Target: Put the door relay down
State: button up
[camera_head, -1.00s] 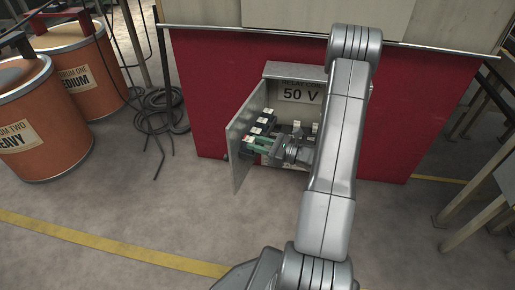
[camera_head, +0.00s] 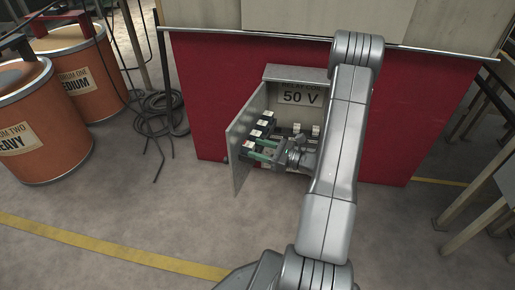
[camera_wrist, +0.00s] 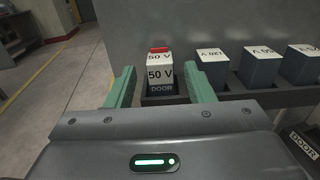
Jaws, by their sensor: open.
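The door relay (camera_wrist: 160,72) is a pale block marked 50 V with a red top. My gripper (camera_wrist: 160,88) is open, with one green finger on each side of the relay and a visible gap at least on the right. In the head view my gripper (camera_head: 262,150) is at the near end of the rack on the inner side of the open cabinet door (camera_head: 239,150). The relay's foot is partly hidden in the rack.
Several other relays (camera_wrist: 212,66) stand in the rack to the right. The relay cabinet (camera_head: 296,74), marked 50 V, is open behind my gripper, with more blocks inside. Orange drums (camera_head: 45,125) and coiled cable (camera_head: 160,112) are at the left. The floor in front is clear.

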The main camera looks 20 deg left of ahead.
jog(key=d+p, duration=0.1)
jog(key=d, duration=1)
jog(key=shift+w+p, duration=0.2)
jog(key=shift+p, duration=0.15)
dwell(0.5)
